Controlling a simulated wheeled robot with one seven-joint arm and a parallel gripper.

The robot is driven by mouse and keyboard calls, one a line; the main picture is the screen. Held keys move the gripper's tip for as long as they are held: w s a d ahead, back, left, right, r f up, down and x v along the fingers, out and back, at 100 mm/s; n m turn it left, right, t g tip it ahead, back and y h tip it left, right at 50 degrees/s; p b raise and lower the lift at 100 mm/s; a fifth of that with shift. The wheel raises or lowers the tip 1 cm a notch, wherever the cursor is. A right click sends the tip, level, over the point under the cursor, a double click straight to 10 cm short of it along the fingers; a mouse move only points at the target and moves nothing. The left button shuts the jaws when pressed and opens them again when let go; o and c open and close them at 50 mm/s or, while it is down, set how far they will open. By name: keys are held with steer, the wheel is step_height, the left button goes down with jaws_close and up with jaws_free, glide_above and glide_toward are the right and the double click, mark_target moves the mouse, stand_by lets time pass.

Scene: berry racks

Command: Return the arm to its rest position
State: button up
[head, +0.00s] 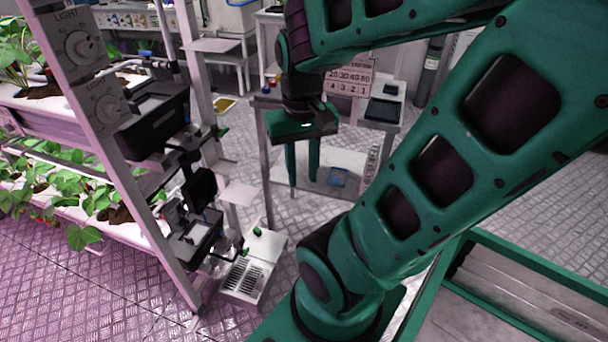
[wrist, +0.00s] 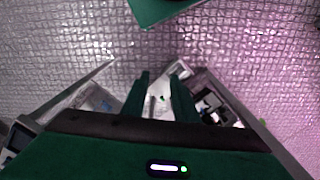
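My green arm (head: 455,150) crosses the right half of the head view, bent up and over at the top. My gripper (head: 303,180) hangs from it near the middle, its two green fingers pointing down and apart. It is open, and I see nothing held between the fingers. In the wrist view my gripper (wrist: 159,80) also shows open, over floor and blurred equipment further below. The fingers appear in front of a small white table (head: 335,180) in the head view; I cannot tell how far apart they are.
A plant rack (head: 130,150) with leafy plants stands at the left. A grey slotted box (head: 252,268) sits low beside it. A sign with numbers (head: 350,80) stands behind my gripper. A green-edged tray (head: 530,262) lies at lower right. Patterned floor (head: 60,290) is open at lower left.

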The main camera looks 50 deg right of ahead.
steer(key=shift+s+a+r, duration=0.15)
steer(key=shift+s+a, duration=0.1)
steer(key=shift+s, duration=0.35)
steer(key=shift+s+a+r, duration=0.1)
steer(key=shift+s+a, duration=0.1)
steer(key=shift+s, duration=0.35)
